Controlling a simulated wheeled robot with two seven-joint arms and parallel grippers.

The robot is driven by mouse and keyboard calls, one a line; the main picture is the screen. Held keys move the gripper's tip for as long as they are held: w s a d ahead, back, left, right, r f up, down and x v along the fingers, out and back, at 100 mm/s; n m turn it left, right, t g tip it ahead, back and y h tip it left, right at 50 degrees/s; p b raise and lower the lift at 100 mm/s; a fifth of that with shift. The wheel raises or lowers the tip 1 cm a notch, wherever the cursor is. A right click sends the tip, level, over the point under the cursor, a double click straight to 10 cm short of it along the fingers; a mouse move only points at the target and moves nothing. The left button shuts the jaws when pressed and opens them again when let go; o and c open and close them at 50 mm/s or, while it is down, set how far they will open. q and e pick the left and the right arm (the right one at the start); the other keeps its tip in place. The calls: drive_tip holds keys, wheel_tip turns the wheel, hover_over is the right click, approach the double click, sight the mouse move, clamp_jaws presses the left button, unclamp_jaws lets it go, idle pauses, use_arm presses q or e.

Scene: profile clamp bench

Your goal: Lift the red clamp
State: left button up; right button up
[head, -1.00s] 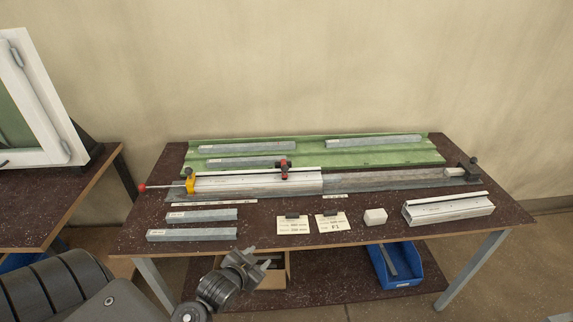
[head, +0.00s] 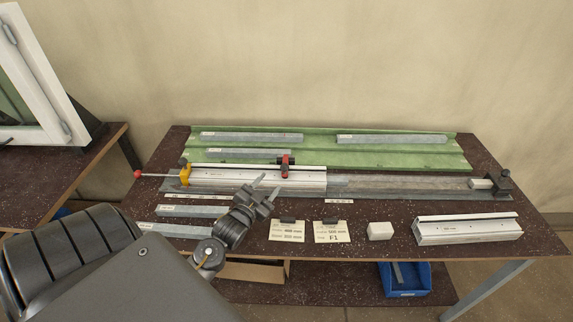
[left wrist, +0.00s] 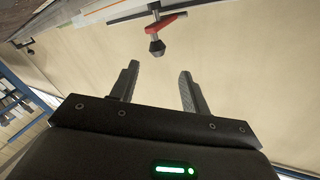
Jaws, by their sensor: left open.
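The red clamp (head: 285,160) sits on the white profile (head: 235,180) in the long grey fixture, with a dark knob at its top. Its red body also shows at the top of the left wrist view (left wrist: 158,24), with the dark knob pointing toward my fingers. My left gripper (head: 267,187) is open and empty, over the bench in front of the clamp and apart from it. In the left wrist view the two open fingers (left wrist: 159,72) lie either side of the clamp's line. My right gripper is not in view.
A yellow block (head: 185,174) with a red-knobbed rod stands at the fixture's left end. A green tray (head: 400,159) with grey bars lies behind. Two cards, a white block (head: 380,231) and a white profile piece (head: 465,229) lie in front. A blue bin (head: 405,284) is below.

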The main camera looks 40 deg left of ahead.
sight(283, 169)
use_arm(q)
drive_tip(key=w, duration=0.3)
drive_tip(key=w+p, duration=0.1)
drive_tip(key=w, duration=0.2)
drive_tip(key=w+a+p, duration=0.1)
drive_tip(key=w, duration=0.2)
drive_tip(key=shift+a, duration=0.1)
drive_tip(key=shift+w, duration=0.7)
drive_tip(key=shift+a, duration=0.1)
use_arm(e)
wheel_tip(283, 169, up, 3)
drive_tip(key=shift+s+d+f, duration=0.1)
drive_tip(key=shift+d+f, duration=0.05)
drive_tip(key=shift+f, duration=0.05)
use_arm(q)
clamp_jaws()
